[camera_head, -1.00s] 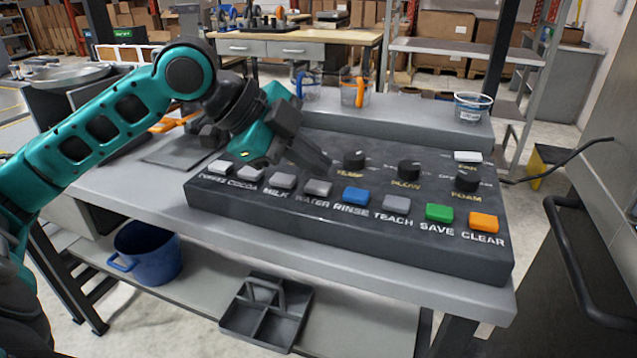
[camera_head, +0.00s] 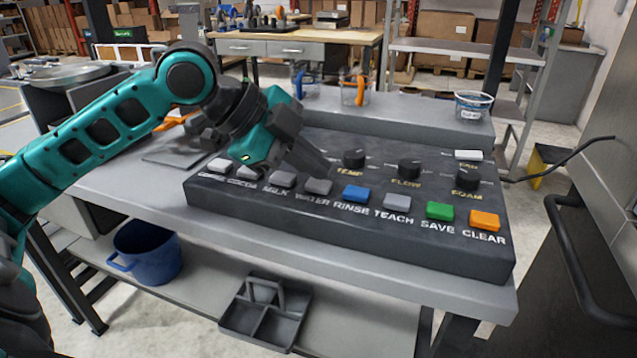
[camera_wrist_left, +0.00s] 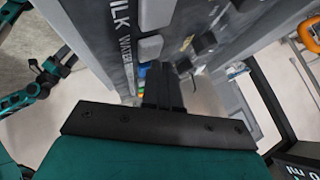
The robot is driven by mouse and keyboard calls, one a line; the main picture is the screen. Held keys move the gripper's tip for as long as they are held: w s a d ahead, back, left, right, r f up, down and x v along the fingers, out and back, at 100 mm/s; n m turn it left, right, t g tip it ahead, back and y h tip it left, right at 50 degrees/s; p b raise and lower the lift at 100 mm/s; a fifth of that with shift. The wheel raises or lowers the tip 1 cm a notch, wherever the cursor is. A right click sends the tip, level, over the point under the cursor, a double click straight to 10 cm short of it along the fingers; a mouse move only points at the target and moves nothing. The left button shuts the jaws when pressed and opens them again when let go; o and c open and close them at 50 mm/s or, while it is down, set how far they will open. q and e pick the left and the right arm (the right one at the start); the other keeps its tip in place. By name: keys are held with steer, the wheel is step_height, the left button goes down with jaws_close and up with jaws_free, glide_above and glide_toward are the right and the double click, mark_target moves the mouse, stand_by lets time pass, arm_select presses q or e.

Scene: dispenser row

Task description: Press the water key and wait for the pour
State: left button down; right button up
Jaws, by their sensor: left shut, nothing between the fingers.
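The control panel (camera_head: 350,245) is a dark slab on the bench with a row of keys and white labels. The grey water key (camera_head: 318,186) sits above its WATER label, between the grey milk key (camera_head: 283,180) and the blue rinse key (camera_head: 356,194). My left gripper (camera_head: 322,170) is shut and empty, its fingertips just behind the water key; I cannot tell whether they touch it. In the left wrist view the fingers (camera_wrist_left: 163,88) point at the panel, close to the water key (camera_wrist_left: 150,47). My right arm (camera_wrist_left: 30,92) shows there, its gripper small and unclear.
Black knobs (camera_head: 409,168) stand behind the keys. Jugs with a blue and an orange handle (camera_head: 355,91) and a clear tub (camera_head: 472,106) stand on the raised ledge behind. A blue bucket (camera_head: 147,251) and a grey caddy (camera_head: 266,315) are on the lower shelf.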

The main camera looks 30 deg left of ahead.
mark_target(311, 185)
arm_select(q)
steer(key=shift+f+b, duration=0.3)
steer(key=shift+f, duration=0.2)
stand_by(0.7)
stand_by(0.3)
steer(key=shift+r+p, duration=0.9)
steer(key=shift+p, duration=0.15)
step_height(311, 185, up, 5)
steer(key=p, duration=0.5)
steer(key=shift+r, duration=0.1)
